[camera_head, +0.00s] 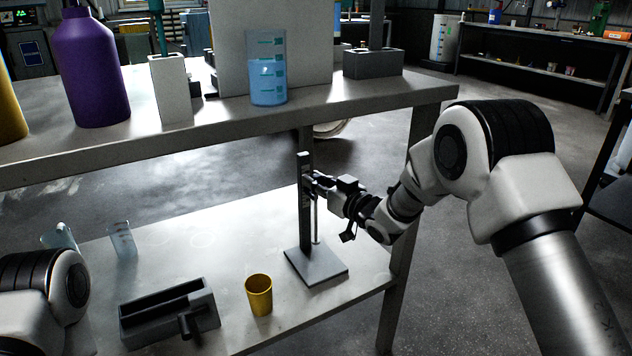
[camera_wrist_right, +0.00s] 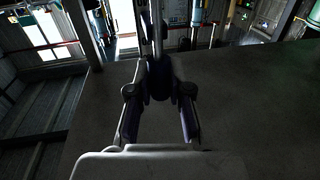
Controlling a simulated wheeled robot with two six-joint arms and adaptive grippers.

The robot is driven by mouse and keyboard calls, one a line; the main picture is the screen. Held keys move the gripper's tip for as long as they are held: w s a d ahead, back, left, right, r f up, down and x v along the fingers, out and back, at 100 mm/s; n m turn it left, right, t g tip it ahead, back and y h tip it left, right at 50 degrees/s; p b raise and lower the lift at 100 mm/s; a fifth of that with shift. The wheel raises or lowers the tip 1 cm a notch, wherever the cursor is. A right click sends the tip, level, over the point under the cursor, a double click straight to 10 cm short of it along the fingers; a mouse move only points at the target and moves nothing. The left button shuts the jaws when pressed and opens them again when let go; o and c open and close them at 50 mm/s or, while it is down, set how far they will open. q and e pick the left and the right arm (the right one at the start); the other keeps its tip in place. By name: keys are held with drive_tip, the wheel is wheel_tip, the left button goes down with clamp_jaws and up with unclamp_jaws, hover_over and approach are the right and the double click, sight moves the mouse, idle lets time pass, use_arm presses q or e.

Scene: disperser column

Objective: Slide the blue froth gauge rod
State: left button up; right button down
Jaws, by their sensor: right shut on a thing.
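A dark upright stand (camera_head: 305,215) with a flat grey base (camera_head: 322,272) rises from the lower shelf. A thin pale rod (camera_head: 317,228) hangs beside its post. My right gripper (camera_head: 314,186) reaches in from the right at the upper part of the post. In the right wrist view, my right gripper's fingers (camera_wrist_right: 160,92) are shut on a dark bluish piece (camera_wrist_right: 160,75) on a thin upright rod (camera_wrist_right: 158,28), which I take for the froth gauge rod. The fingers hide part of it, and its blue colour is hard to see. My left gripper is out of view.
A yellow cup (camera_head: 259,296) and a dark open box (camera_head: 168,312) stand on the lower shelf (camera_head: 225,245). A blue-filled beaker (camera_head: 268,82) and a purple bottle (camera_head: 90,70) stand on the upper bench, whose front edge (camera_head: 350,105) lies above my right gripper.

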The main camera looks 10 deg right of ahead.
wheel_tip(320, 180, up, 7)
drive_tip(key=p, duration=0.4)
drive_tip(key=shift+p, duration=0.4)
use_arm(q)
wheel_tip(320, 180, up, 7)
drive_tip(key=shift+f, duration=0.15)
use_arm(e)
drive_tip(key=c, duration=1.1)
unclamp_jaws()
drive_tip(key=shift+o, duration=0.2)
